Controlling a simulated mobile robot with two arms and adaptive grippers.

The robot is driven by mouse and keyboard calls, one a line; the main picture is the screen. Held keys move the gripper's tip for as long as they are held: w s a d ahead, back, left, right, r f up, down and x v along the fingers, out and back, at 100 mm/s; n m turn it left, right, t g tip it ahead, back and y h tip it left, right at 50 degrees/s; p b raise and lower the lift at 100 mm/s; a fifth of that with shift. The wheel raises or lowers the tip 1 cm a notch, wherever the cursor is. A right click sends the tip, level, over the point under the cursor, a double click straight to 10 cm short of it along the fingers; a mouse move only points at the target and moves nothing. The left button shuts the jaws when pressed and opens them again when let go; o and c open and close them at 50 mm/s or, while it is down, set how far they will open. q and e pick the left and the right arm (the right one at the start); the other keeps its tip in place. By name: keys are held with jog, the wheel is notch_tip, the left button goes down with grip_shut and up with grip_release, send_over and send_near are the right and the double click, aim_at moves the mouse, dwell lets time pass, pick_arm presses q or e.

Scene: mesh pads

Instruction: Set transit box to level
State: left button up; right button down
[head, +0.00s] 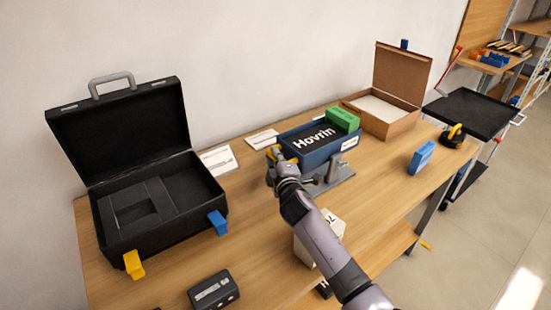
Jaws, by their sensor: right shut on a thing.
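My right gripper (277,160) reaches in from the bottom right to the left end of a blue box marked "Hovrin" (292,151). It is shut on a small yellow part (273,152) there; the fingers and wrist hide much of this part. The blue box sits on a grey stand (341,174) and has a dark top with white letters. A green block (343,119) lies on its far right end. No label names the transit box. A black case (115,238) with foam inside stands open at the left. My left gripper is out of view.
On the wooden table (250,245) are a dark "SERIES" box (213,290), a white block (304,252), a blue block (421,158) and white cards (219,160). An open cardboard box (393,122) stands at the back right. A black cart (470,110) is beyond it.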

jog(key=shift+s+f, duration=0.15)
jog(key=shift+f, duration=0.45)
jog(key=c, duration=1.8)
grip_release()
jog(key=shift+c, duration=0.2)
jog(key=shift+o, duration=1.4)
jog(key=shift+r, duration=0.2)
jog(key=shift+r, duration=0.1)
jog(key=v, duration=1.1)
jog(key=shift+s, duration=0.35)
jog(key=shift+d+r, duration=0.1)
